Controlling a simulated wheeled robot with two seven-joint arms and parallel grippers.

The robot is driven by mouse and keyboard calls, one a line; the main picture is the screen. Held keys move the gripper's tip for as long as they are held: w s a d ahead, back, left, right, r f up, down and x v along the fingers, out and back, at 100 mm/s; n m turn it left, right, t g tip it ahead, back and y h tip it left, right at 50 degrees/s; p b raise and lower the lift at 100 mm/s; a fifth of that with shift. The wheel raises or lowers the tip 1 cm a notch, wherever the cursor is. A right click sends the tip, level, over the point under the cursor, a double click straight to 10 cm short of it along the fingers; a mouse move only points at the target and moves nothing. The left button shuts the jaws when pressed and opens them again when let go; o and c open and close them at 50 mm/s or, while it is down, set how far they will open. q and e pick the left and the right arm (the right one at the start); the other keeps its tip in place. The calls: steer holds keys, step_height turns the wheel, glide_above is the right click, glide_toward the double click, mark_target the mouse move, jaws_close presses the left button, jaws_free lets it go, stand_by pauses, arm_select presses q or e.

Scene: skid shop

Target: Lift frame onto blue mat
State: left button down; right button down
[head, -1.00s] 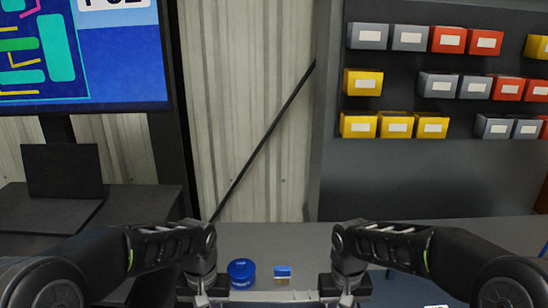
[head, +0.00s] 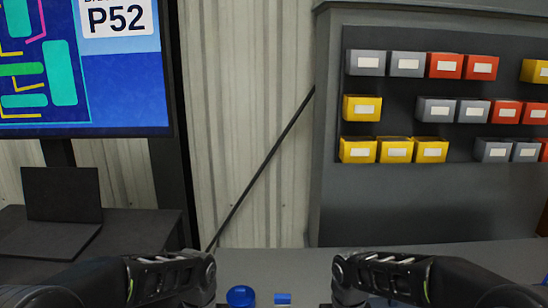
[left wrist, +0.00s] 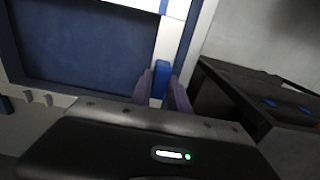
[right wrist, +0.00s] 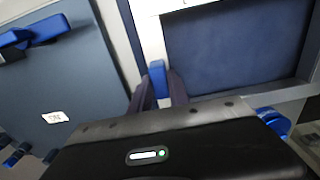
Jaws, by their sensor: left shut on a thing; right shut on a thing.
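The frame has white bars and blue grips; only parts of it show. In the left wrist view my left gripper (left wrist: 164,96) is shut on one blue grip (left wrist: 161,79), and a white bar (left wrist: 131,4) runs beside it. In the right wrist view my right gripper (right wrist: 158,92) is shut on another blue grip (right wrist: 157,80) at a white bar (right wrist: 151,38). Dark blue surface fills the frame's opening in both wrist views. A blue-grey panel (right wrist: 75,85) with a white label, perhaps the blue mat, lies left in the right wrist view. Both grippers are below the head view.
A round blue container (head: 241,296) and a small blue box (head: 283,299) stand on the grey bench (head: 300,262) between my arms. A bin rack (head: 400,205) rises behind on the right. A laptop (head: 62,195) and a large screen (head: 120,75) are at left.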

arm_select(q)
steer(key=shift+f, duration=0.2)
arm_select(e)
steer(key=shift+f, duration=0.2)
arm_select(q)
steer(key=shift+f, duration=0.25)
arm_select(e)
steer(key=shift+f, duration=0.3)
steer(key=c, duration=1.1)
jaws_free()
steer(key=shift+c, duration=0.2)
arm_select(q)
steer(key=c, duration=1.2)
jaws_free()
steer(key=shift+o, duration=0.4)
steer(key=shift+f, duration=0.1)
